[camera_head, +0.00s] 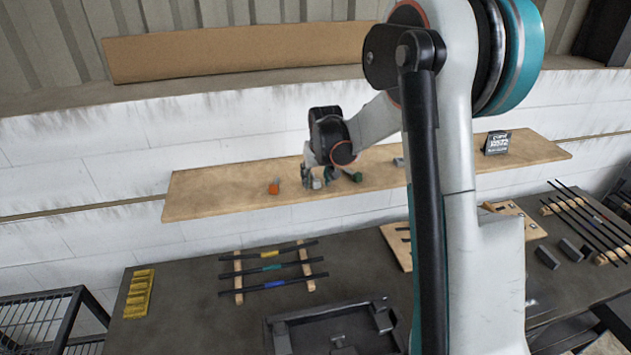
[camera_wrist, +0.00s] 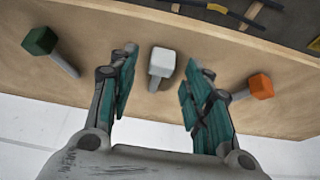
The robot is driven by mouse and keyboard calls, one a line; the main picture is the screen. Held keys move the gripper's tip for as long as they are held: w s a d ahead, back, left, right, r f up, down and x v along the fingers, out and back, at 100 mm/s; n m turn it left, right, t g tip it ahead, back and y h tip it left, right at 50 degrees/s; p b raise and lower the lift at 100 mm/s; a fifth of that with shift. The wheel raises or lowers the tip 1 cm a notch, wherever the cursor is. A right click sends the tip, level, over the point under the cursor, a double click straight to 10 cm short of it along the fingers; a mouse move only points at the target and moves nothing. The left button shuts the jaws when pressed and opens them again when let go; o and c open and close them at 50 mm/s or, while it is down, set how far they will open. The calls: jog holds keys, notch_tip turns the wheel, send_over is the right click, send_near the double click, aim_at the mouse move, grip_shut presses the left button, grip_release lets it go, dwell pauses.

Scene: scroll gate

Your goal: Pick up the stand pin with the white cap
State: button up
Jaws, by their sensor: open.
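The stand pin with the white cap (camera_wrist: 162,61) shows in the wrist view between the two teal finger pads of my gripper (camera_wrist: 160,80). Its cap is a pale block on a short grey shaft. The fingers are apart on either side of it, with a gap to each, and hold nothing. In the head view my gripper (camera_head: 322,178) is low over the wooden shelf (camera_head: 220,190), and the white cap (camera_head: 316,184) shows among its fingers. I cannot tell the exact height of the fingers against the cap.
A white wall rises behind the shelf. A dark sign (camera_head: 497,142) stands at the shelf's right. Below is a dark table (camera_head: 190,285) with bars on racks.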

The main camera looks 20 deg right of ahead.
jog(key=shift+w+f, duration=0.1)
jog(key=shift+f, duration=0.3)
grip_shut()
